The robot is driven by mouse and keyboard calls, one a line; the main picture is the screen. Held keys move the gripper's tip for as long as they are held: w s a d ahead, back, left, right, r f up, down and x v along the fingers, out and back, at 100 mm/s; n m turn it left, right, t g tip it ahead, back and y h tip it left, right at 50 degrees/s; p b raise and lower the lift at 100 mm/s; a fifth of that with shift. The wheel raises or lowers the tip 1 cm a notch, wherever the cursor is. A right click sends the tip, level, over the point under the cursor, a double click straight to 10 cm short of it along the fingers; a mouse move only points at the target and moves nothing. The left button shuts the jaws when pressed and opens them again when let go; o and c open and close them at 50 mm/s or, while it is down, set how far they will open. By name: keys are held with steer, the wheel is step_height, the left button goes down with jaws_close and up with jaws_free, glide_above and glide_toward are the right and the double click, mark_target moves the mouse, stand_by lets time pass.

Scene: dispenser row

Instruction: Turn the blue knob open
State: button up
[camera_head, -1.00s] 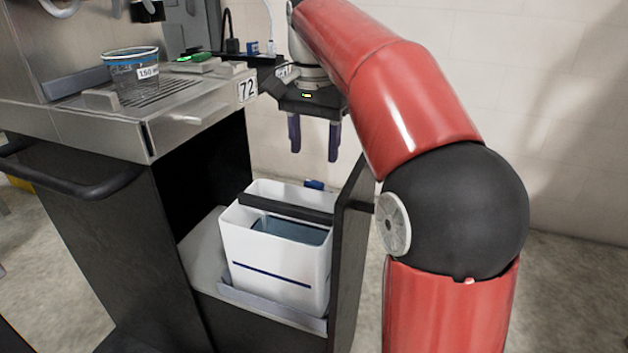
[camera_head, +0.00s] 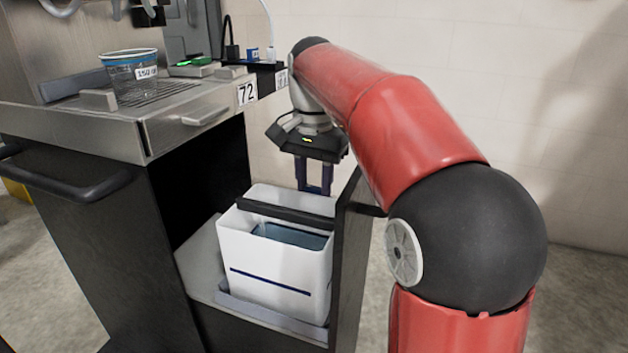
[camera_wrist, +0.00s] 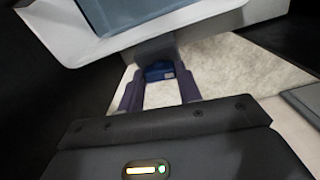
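The blue knob (camera_wrist: 159,71) shows in the wrist view between the tips of my gripper's two dark purple fingers (camera_wrist: 158,76). The fingers appear closed against its two sides. In the head view my gripper (camera_head: 314,188) points down just behind the far rim of the white bin, beside the dark side panel. Only a small dark blue part shows between the fingertips there, so the knob's turn angle cannot be told.
The white bin (camera_head: 270,272) with a dark bar handle (camera_head: 285,215) stands right in front of my gripper. A dark side panel (camera_head: 350,250) is to the right. A measuring cup (camera_head: 132,85) stands on the metal counter (camera_head: 75,125) at left.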

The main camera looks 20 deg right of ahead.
steer(key=c, duration=0.3)
steer(key=shift+r+n+p, duration=0.15)
steer(key=shift+n+p, duration=0.35)
steer(key=shift+p, duration=0.1)
steer(key=shift+n, duration=0.3)
steer(key=o, duration=1)
steer(key=shift+c, duration=0.2)
